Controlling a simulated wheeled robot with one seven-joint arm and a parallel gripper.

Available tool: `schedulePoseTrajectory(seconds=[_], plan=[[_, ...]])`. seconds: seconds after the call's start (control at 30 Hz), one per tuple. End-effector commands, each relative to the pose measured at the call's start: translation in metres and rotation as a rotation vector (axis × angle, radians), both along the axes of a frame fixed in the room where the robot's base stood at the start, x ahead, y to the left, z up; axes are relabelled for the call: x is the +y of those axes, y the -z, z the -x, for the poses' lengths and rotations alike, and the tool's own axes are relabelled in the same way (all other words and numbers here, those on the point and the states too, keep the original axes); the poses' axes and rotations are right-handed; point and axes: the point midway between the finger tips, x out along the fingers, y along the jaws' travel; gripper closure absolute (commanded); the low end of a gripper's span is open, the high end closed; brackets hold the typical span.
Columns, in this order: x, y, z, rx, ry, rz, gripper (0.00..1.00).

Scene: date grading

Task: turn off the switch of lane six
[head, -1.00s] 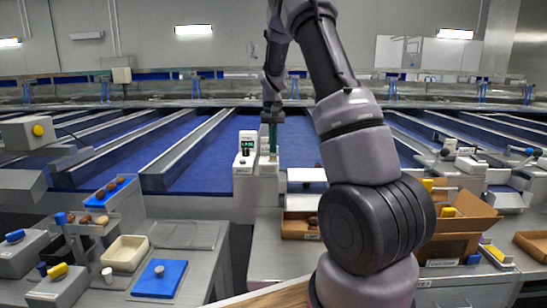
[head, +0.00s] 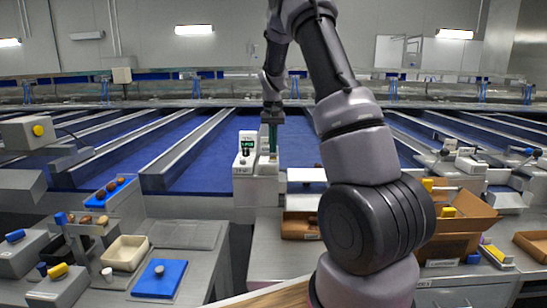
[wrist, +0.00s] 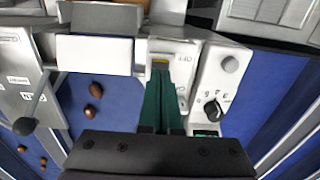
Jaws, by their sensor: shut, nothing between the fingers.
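A white switch box marked OFF (wrist: 183,57) is directly under my gripper in the wrist view. In the head view my gripper (head: 272,151) points down at the white box (head: 266,168) on the lane front. I cannot read a lane number there.
Beside the box, a white unit (head: 246,150) has a green display; its black knob (wrist: 212,109) and round button (wrist: 230,64) show in the wrist view. Brown dates (wrist: 93,100) lie on the blue lane. A black-knobbed lever (wrist: 25,126) stands at the left. Cardboard boxes (head: 440,246) stand right of my arm.

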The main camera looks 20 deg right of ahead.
Motion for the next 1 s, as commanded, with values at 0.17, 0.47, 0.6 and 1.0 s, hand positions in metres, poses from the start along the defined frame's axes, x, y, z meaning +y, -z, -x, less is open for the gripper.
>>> schedulePoseTrajectory(seconds=[0.17,0.47,0.6,1.0], plan=[[0.0,0.003,0.0,0.001,0.0,0.0,1.0],[0.0,0.007,0.0,0.0,0.0,0.0,1.0],[0.0,0.01,0.0,0.0,0.0,0.0,1.0],[0.0,0.016,0.0,0.001,0.001,0.0,1.0]])
